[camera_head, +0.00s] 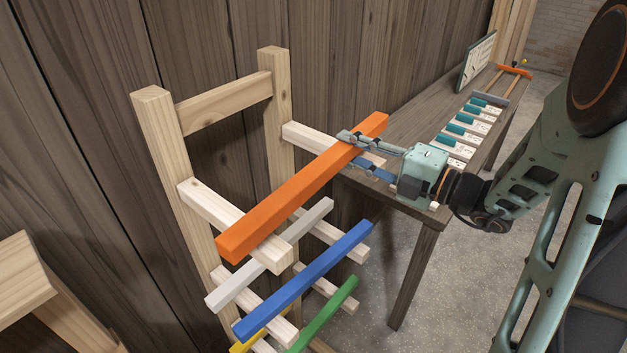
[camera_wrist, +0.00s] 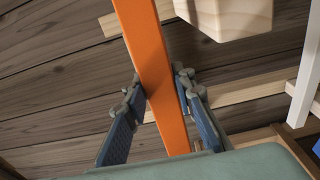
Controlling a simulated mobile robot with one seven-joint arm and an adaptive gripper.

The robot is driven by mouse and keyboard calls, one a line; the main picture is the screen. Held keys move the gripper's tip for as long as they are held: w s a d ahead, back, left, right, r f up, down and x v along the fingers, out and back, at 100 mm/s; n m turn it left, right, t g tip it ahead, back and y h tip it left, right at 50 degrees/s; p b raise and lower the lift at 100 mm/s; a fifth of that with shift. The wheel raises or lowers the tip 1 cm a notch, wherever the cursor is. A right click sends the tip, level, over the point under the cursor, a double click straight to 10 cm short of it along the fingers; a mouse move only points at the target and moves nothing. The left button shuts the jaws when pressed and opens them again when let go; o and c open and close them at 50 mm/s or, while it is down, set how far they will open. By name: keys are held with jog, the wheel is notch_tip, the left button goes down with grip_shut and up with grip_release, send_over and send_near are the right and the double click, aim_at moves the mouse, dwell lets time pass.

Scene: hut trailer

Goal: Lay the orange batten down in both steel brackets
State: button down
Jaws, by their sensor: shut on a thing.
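The orange batten (camera_head: 290,200) lies slantwise across the head view, over the top pair of pale arms of a wooden rack. Whether it touches those arms or hangs just above them I cannot tell. My gripper (camera_head: 350,150) is shut on the batten near its far right end, with one finger on each side. In the wrist view the batten (camera_wrist: 150,60) runs between both fingers (camera_wrist: 160,88), and its lower end is hidden by the gripper body. I cannot make out the two steel brackets for certain in either view.
The wooden rack (camera_head: 168,150) holds white (camera_head: 270,258), blue (camera_head: 305,280), green (camera_head: 325,315) and yellow battens lower down. A workbench (camera_head: 415,120) behind carries a row of teal-and-white pieces (camera_head: 468,138), an orange-barred item (camera_head: 515,71) and a leaning board (camera_head: 477,60). A wooden wall stands close behind.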

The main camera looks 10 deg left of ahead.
jog(key=v, duration=1.2)
dwell(0.6)
jog(key=shift+d+f, duration=0.15)
jog(key=w+f, duration=0.2)
jog(key=f, duration=0.7)
jog(key=w+d+f+m+t, duration=0.1)
jog(key=w+f, duration=0.1)
jog(key=f, duration=0.8)
jog(key=shift+w+d+h, duration=0.25)
jog(key=shift+d+h, duration=0.1)
jog(key=shift+h, duration=0.05)
